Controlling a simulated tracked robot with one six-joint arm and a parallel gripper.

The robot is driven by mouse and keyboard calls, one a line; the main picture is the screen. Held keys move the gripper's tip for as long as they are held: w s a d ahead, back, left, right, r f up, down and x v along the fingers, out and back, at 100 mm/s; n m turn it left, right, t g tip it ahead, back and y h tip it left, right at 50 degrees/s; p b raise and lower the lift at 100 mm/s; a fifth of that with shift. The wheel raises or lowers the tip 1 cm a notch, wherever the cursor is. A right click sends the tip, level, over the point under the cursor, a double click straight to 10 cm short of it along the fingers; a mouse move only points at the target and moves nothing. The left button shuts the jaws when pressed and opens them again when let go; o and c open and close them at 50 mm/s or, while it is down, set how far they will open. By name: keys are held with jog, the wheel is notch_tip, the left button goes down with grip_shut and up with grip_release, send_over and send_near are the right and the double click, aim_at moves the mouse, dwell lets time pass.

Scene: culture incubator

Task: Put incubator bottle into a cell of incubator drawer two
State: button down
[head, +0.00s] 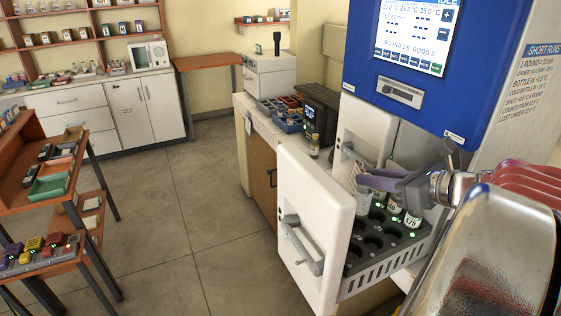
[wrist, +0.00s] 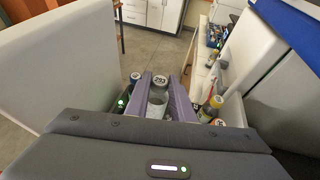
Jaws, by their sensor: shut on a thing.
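My gripper (head: 366,180) has purple fingers shut on a bottle (head: 356,178) with a white label. In the wrist view the bottle (wrist: 158,94) stands between the fingers, its cap marked 293. My gripper holds it above the pulled-out incubator drawer (head: 390,277), which has a white front and a dark tray of round cells. Several cells near the front are empty (head: 355,251). Other bottles (head: 412,219) stand in cells at the right, beside green lights. I cannot read a drawer number.
The tall drawer front (head: 317,219) with a grey handle rises beside the cells. Another white drawer front (head: 367,128) stands behind. The blue incubator panel (head: 410,55) overhangs at right. A bottle (head: 314,146) stands on the bench near a dark device (head: 320,112).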

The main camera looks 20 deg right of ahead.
aim_at(369, 200)
jog(key=shift+f, duration=1.6)
jog(key=shift+f, duration=1.75)
jog(key=c, duration=1.5)
grip_release()
jog(key=shift+f, duration=0.1)
jog(key=shift+c, duration=0.2)
jog(key=v, duration=1.2)
